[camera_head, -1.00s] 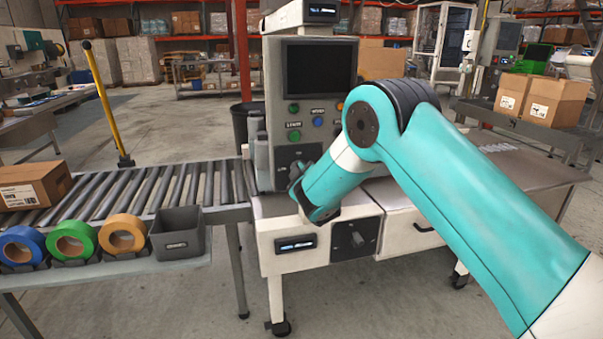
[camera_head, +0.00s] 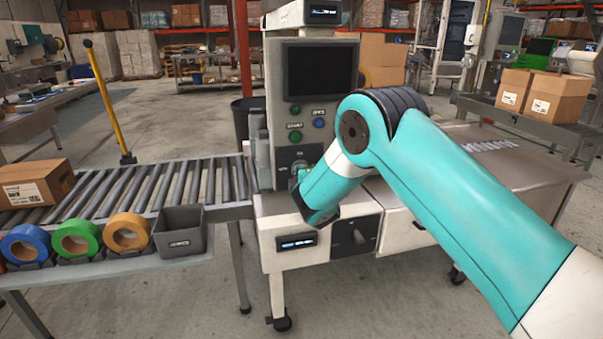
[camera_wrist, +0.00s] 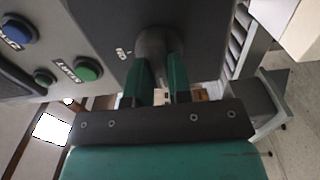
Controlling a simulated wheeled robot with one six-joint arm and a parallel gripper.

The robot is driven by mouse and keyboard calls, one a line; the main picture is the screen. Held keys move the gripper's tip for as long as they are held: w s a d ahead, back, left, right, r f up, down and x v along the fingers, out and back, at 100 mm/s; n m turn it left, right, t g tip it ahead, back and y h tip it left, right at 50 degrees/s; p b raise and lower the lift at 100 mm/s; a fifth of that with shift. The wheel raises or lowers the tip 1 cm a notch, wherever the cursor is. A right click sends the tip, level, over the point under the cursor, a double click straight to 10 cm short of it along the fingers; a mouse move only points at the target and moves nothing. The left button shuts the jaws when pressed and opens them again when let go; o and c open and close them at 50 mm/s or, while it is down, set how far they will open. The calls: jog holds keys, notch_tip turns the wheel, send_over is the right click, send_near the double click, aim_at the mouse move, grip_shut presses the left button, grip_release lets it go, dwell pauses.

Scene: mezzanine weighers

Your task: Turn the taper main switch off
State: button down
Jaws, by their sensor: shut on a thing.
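The taper's grey control panel (camera_head: 270,100) stands at the end of the roller conveyor, with a dark screen and coloured buttons. The main switch (camera_wrist: 157,42) is a round dark knob low on the panel, below the green START button (camera_head: 295,137). My gripper (camera_wrist: 162,70) has its two green fingers on either side of the knob, shut on it. A white mark shows on the panel beside the knob in the wrist view. The knob's turn position is hard to tell. In the head view my arm and wrist largely hide the knob and fingertips.
A second dark knob (camera_head: 357,236) sits on the white cabinet below. A grey bin (camera_head: 180,240) and tape rolls (camera_head: 76,240) sit at the conveyor's (camera_head: 150,188) front edge. A carton (camera_head: 35,183) lies on the rollers. A blue button (camera_wrist: 15,32) is near START.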

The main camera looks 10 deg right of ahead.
dwell(0.5)
jog(key=c, duration=1)
grip_release()
jog(key=shift+c, duration=0.2)
jog(key=s+b, duration=1)
jog(key=s, duration=0.7)
jog(key=shift+s, duration=0.25)
